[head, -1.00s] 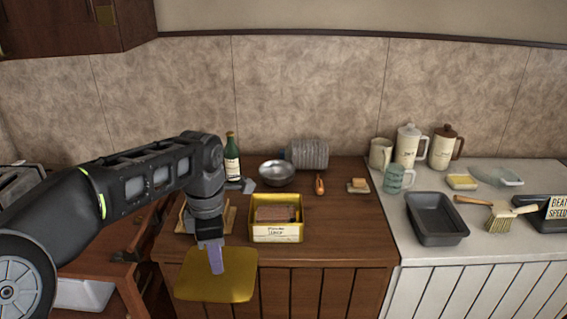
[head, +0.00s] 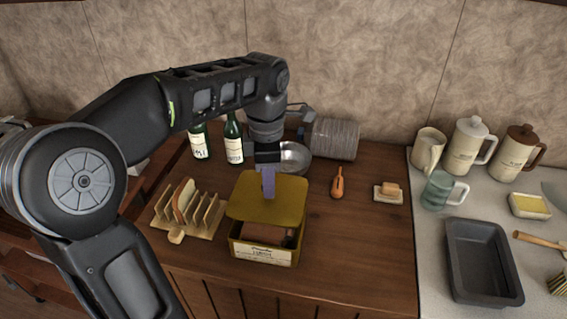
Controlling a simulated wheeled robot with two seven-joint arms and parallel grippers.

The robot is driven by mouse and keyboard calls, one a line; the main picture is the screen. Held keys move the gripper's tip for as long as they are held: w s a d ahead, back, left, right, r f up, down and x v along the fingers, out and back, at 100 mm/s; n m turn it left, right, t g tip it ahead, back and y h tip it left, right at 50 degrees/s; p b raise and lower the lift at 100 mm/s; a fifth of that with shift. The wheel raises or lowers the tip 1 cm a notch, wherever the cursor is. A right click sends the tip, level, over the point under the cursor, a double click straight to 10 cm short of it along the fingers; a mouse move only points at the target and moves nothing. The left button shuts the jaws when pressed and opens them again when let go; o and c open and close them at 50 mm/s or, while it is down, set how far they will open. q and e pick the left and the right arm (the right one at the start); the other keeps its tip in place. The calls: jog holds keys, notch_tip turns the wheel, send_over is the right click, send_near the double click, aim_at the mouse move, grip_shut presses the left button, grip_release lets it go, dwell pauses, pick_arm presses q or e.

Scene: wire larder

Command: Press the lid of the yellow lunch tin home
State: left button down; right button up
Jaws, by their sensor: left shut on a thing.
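The yellow lunch tin (head: 263,253) stands on the wooden counter, with a white label on its front. Brown contents show through its open front part. The flat yellow lid (head: 285,208) is over the back part of the tin and hides it. I cannot tell whether the lid touches the rim. My left gripper (head: 268,184), with lavender fingers, comes down from above and is shut on the lid near its middle. My right gripper is not in view.
A toast rack (head: 205,215) with bread stands close left of the tin. Two green bottles (head: 233,140), a metal bowl (head: 295,158) and a ribbed jar (head: 335,139) are behind. An orange-handled scoop (head: 338,183) lies right.

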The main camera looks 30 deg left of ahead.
aim_at(269, 201)
pick_arm(q)
jog(key=shift+s+r, duration=0.1)
jog(key=shift+s, duration=0.15)
jog(key=shift+w+f+b, duration=0.15)
jog(key=shift+f+b, duration=0.2)
jog(key=shift+f, duration=0.1)
jog(key=shift+f+b, duration=1.4)
jog(key=shift+f, duration=0.4)
jog(key=shift+f, duration=0.15)
jog(key=shift+f+b, duration=0.7)
jog(key=shift+f, duration=0.1)
jog(key=shift+f+b, duration=0.4)
jog(key=shift+f, duration=0.25)
dwell(0.8)
jog(key=c, duration=1.1)
grip_release()
